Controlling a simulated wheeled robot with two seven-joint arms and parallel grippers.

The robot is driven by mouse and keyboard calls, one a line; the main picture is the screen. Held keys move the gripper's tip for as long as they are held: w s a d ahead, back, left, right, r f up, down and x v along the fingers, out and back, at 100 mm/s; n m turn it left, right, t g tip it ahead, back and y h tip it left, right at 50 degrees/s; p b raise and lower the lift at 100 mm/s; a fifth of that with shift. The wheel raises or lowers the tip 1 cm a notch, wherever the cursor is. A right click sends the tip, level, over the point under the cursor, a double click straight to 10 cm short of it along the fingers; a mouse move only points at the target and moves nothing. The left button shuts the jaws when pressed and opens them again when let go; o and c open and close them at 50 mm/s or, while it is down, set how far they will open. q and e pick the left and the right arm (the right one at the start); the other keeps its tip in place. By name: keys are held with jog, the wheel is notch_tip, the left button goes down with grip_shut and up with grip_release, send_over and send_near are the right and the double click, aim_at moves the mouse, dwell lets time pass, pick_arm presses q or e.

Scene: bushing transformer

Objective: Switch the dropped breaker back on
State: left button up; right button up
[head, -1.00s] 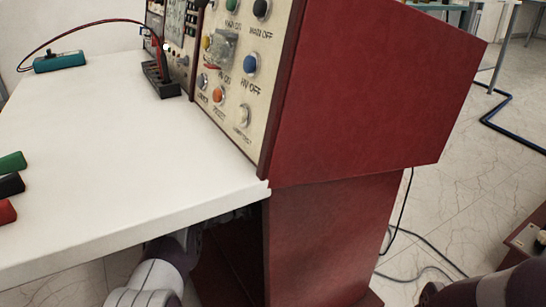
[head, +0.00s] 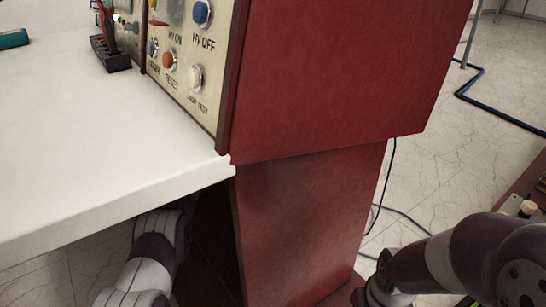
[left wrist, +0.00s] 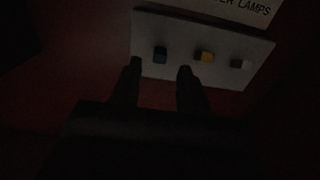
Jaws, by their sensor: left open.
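The picture is very dark, so I cannot tell which one is dropped. My left gripper (left wrist: 159,70) is open, its fingertips at the panel's lower edge on either side of and just below the blue switch. I cannot tell if they touch it. In the head view my left arm reaches under the white table, and its gripper is hidden. My right arm shows at the lower right, without its gripper.
The white table (head: 75,130) overhangs my left arm. The red cabinet (head: 330,75) and its red pedestal (head: 305,215) stand to the right of the table. A control panel (head: 190,55) with buttons faces the table. A black cable (head: 384,190) hangs behind the pedestal.

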pick_arm(q)
jog(key=x, duration=0.3)
jog(key=shift+b, duration=0.4)
pick_arm(e)
jog(key=shift+f, duration=0.85)
pick_arm(q)
grip_shut()
jog(key=g+y+p, duration=0.1)
jog(key=p, duration=0.3)
jog(key=r+g+y+p, duration=0.1)
jog(key=p, duration=0.3)
jog(key=r+y+p, duration=0.1)
jog(key=p, duration=0.3)
jog(key=shift+w+d+g+y, duration=0.1)
jog(key=shift+d+g+y, duration=0.2)
jog(key=shift+g+y, duration=0.1)
pick_arm(e)
notch_tip(320, 180, up, 12)
jog(key=shift+r, duration=0.1)
